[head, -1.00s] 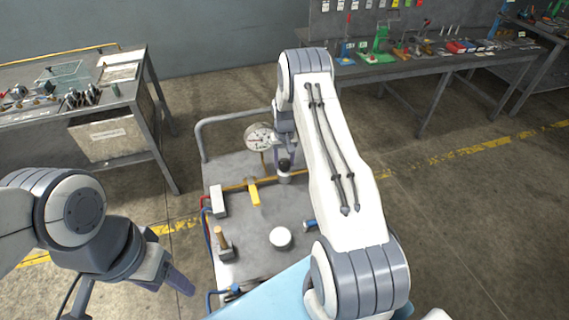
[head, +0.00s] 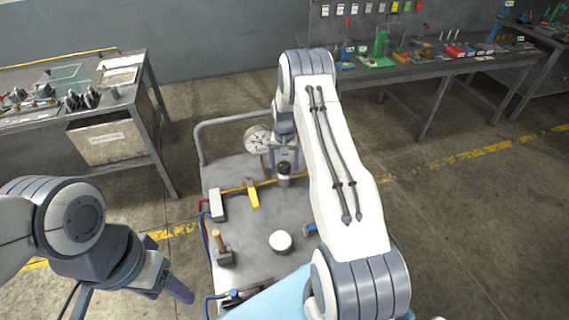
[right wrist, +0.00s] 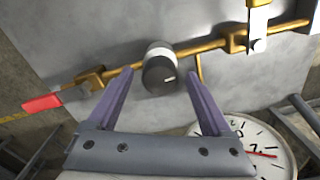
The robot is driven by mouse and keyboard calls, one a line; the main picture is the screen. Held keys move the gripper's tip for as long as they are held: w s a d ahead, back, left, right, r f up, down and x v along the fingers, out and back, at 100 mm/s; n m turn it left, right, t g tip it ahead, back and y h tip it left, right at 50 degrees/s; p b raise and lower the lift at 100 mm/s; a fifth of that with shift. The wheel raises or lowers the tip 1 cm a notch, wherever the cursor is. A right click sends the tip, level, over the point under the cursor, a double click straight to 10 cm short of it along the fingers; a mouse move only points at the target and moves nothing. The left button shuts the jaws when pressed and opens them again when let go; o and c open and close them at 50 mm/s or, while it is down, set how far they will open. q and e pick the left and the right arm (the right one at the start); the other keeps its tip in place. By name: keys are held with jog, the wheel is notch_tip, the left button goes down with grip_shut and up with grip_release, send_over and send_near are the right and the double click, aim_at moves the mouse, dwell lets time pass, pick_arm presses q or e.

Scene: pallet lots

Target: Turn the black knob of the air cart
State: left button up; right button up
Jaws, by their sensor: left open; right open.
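In the head view the knob (head: 284,168) is at the back of the cart top (head: 250,267). My right gripper (right wrist: 159,84) is open, its two purple fingers pointing toward the knob, one on each side of it in the picture. I cannot tell whether they touch it. In the head view the right gripper (head: 284,156) is at the knob, partly hidden by its own arm. My left gripper (head: 180,287) is open at the lower left, beside the cart.
A round gauge (head: 257,139) stands behind the pipe. A yellow lever (head: 252,194), a wooden-handled part (head: 218,241) and a white round cap (head: 280,241) are on the cart. Benches stand at the left (head: 150,130) and back right (head: 440,68).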

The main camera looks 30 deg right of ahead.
aim_at(284, 164)
notch_tip(284, 164, up, 9)
jog(key=b, duration=0.2)
jog(key=shift+r+b, duration=0.15)
jog(key=shift+b, duration=0.25)
jog(key=shift+r, duration=0.55)
jog(key=s+a+r+n, duration=0.2)
jog(key=s+a+r, duration=0.1)
jog(key=a, duration=0.5)
jog(key=s+a+r+n, duration=0.2)
jog(key=s+a+r, duration=0.15)
jog(key=a, duration=0.45)
jog(key=s+a+r+n, duration=0.3)
jog(key=a+r, duration=0.1)
jog(key=a, duration=0.4)
jog(key=s+a+r+n, duration=0.1)
jog(key=s+a+n, duration=0.2)
jog(key=s, duration=0.9)
jog(key=s+a+n+y, duration=0.1)
jog(key=s+a+n, duration=0.3)
jog(key=s, duration=0.8)
jog(key=shift+s+a+r+n, duration=0.3)
jog(key=shift+s+a+r, duration=0.05)
jog(key=shift+a, duration=0.2)
